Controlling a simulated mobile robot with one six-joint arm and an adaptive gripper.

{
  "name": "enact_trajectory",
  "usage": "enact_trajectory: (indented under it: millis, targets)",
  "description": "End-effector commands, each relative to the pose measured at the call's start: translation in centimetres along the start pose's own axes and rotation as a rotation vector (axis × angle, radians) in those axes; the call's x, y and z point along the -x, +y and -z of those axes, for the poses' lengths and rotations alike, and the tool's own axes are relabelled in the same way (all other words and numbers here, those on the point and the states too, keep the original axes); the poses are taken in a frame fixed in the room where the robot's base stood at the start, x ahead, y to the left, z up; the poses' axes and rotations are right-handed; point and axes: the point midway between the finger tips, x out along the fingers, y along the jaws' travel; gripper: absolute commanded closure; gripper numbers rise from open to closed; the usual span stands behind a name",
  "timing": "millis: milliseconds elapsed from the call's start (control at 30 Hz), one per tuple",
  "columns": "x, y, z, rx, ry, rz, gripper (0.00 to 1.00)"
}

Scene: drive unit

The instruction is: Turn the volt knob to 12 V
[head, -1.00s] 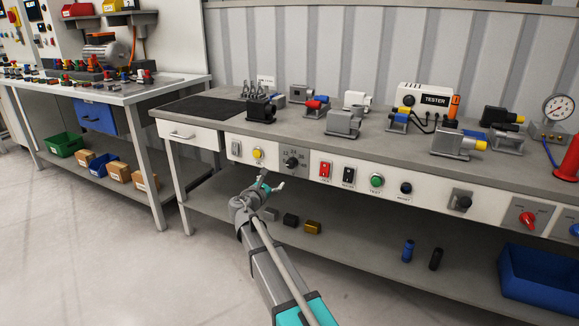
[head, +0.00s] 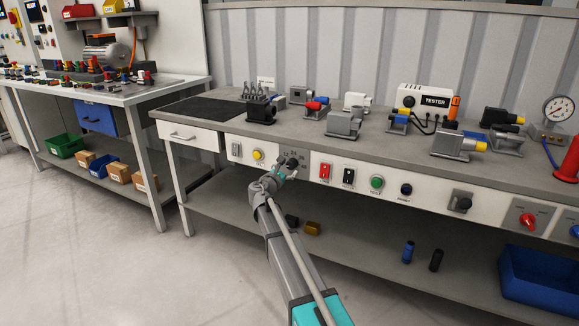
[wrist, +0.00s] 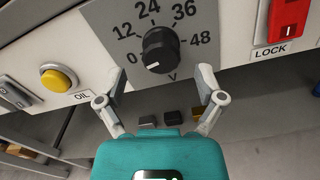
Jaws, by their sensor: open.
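The volt knob (wrist: 160,48) is a round black knob on the bench's white front panel. In the head view the knob (head: 292,161) is partly covered by my gripper. My gripper (wrist: 160,80) is open and empty, its fingertips left and right just below the knob in the wrist view. I cannot tell how far in front of it they are. The gripper also shows in the head view (head: 285,170).
A yellow OIL button (wrist: 58,79) is left of the knob and a red LOCK switch (wrist: 288,18) is right. Black and green controls (head: 376,182) sit further right. Small blocks (head: 312,228) lie on the lower shelf. The space before the panel is open.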

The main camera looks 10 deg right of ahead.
Motion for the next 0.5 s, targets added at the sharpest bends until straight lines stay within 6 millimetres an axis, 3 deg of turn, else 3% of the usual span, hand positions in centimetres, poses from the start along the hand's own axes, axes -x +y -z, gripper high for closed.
enact_trajectory:
  millis: [200,500]
  targets:
    - [-2.8,0.1,0.0,0.0,0.0,0.001,0.13]
    - [-3.8,-0.1,0.0,0.0,0.0,0.001,0.13]
